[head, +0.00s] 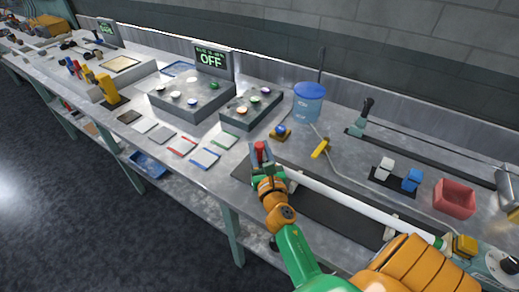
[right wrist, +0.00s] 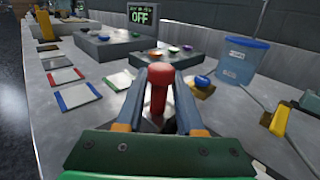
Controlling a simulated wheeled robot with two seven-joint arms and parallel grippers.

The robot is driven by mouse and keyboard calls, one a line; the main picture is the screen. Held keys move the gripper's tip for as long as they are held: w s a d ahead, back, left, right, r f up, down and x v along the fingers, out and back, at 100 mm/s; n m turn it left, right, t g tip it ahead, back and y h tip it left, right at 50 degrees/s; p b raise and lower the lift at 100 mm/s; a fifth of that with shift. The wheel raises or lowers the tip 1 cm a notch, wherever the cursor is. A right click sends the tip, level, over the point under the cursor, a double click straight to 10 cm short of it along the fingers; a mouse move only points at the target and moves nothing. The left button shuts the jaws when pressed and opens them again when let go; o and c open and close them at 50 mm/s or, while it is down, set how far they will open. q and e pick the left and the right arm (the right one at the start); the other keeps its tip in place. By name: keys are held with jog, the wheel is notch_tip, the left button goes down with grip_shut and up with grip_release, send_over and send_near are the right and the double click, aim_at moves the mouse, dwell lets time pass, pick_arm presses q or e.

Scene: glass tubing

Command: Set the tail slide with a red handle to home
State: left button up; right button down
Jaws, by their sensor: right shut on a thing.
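The red handle (head: 260,149) of the tail slide stands upright at the left end of the long pale tube (head: 350,207). My right gripper (head: 262,157) is shut on this handle, with one finger on each side. In the right wrist view the red handle (right wrist: 158,92) rises between the two fingers of the right gripper (right wrist: 160,88). The slide body below the handle is mostly hidden by my gripper. My left gripper is not in view.
A blue-lidded tub (head: 308,103) stands behind the tube, near a yellow lever (head: 321,148). A red bin (head: 454,198) sits at the right. Grey consoles with buttons (head: 192,97) and flat sample tiles (head: 205,158) lie to the left. A sign reads OFF (head: 212,60).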

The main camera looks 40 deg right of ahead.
dwell(0.6)
jog(key=shift+s+d, duration=0.1)
jog(key=shift+s, duration=0.1)
jog(key=c, duration=0.7)
grip_release()
jog(key=v, duration=0.3)
jog(key=b+v, duration=0.1)
jog(key=v, duration=0.2)
jog(key=shift+s+f, duration=0.2)
jog(key=shift+s, duration=0.05)
jog(key=shift+s+a+r, duration=0.15)
jog(key=shift+s+a, duration=0.05)
jog(key=shift+s, duration=0.1)
jog(key=shift+w, duration=0.1)
